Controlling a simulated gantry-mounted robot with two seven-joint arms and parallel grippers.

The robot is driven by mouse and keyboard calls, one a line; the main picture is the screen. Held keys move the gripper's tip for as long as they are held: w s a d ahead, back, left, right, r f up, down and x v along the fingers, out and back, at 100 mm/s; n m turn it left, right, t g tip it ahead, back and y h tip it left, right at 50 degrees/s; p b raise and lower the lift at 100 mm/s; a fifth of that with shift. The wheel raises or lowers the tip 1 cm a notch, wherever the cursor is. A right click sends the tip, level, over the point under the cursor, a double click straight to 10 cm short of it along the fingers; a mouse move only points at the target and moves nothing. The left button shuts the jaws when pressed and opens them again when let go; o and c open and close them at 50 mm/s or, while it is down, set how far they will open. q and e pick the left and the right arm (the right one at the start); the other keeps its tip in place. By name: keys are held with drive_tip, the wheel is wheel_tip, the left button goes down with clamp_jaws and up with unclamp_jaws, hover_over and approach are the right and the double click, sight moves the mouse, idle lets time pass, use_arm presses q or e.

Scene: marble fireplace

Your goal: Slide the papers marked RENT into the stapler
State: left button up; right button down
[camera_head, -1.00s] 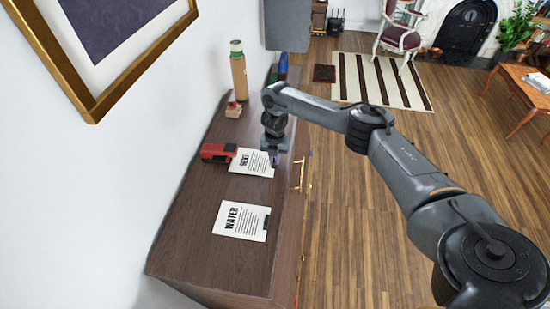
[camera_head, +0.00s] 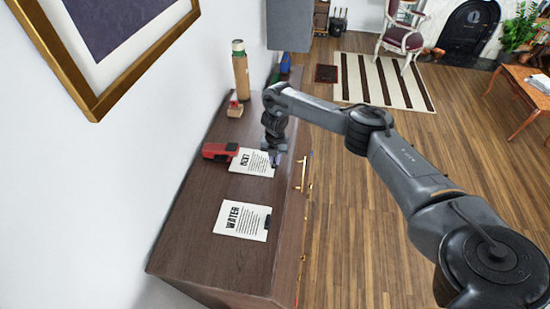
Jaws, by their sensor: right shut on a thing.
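The papers marked RENT (camera_head: 250,163) lie on the dark wooden cabinet top (camera_head: 190,225). Their left edge meets the red stapler (camera_head: 219,152); whether it is inside the stapler's mouth I cannot tell. My right gripper (camera_head: 275,158) is at the right edge of the RENT papers and is shut on them. Its fingertips are small and partly hidden by the wrist. My left gripper is not in view.
Papers marked WATER (camera_head: 240,220) with a dark clip lie nearer on the cabinet. A tall brown bottle (camera_head: 240,75) and a small wooden stamp (camera_head: 235,108) stand behind the stapler. The wall is close on the left.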

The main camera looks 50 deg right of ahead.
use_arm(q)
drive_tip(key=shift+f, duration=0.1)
use_arm(e)
drive_tip(key=shift+f, duration=0.1)
drive_tip(key=c, duration=1.1)
unclamp_jaws()
use_arm(q)
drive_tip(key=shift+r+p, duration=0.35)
drive_tip(key=shift+p, duration=0.2)
use_arm(e)
drive_tip(key=shift+r, duration=0.7)
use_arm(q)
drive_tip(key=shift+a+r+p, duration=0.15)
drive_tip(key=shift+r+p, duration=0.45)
use_arm(e)
drive_tip(key=shift+r, duration=0.65)
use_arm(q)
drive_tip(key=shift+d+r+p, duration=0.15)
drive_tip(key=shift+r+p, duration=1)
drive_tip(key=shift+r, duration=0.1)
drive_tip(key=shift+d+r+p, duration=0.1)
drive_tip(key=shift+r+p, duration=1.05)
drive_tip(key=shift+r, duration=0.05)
use_arm(e)
drive_tip(key=shift+r, duration=2.75)
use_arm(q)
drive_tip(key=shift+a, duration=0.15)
